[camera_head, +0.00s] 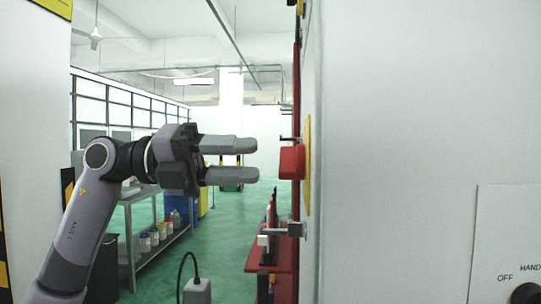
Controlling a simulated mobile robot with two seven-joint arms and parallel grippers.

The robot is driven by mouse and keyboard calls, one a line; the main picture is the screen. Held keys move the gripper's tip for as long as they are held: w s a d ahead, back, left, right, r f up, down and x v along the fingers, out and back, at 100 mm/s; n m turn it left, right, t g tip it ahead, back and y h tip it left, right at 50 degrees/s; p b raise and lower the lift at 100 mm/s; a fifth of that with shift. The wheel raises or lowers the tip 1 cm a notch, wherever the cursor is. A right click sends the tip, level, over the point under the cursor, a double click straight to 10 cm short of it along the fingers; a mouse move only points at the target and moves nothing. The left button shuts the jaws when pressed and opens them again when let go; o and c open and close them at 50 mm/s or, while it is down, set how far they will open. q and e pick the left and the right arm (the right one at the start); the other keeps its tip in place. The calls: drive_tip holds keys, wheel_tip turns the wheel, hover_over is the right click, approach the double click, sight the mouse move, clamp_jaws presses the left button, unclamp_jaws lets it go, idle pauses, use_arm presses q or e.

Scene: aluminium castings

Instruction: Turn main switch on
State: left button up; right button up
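The main switch appears to be the red knob (291,161), seen side-on, on a yellow plate (308,165) at the left side of the white cabinet (400,120). My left gripper (252,160) comes in from the left at about the knob's height. Its two grey fingers lie one above the other with a gap between them, and nothing is held. In the picture the fingertips end a little left of the knob, apart from it. The knob's front face is turned away, so its setting cannot be read. My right gripper is not in view.
A panel (500,235) with "OFF" and "HAND" labels and a black knob (525,293) is at lower right. A red shelf (268,262) with a metal fitting (284,231) is below the red knob. A grey bench (160,240) stands behind my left arm. Green floor is open beyond.

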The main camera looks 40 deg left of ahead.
sight(292, 162)
use_arm(q)
drive_tip(key=shift+p+x, duration=0.45)
drive_tip(key=shift+x, duration=1.55)
clamp_jaws()
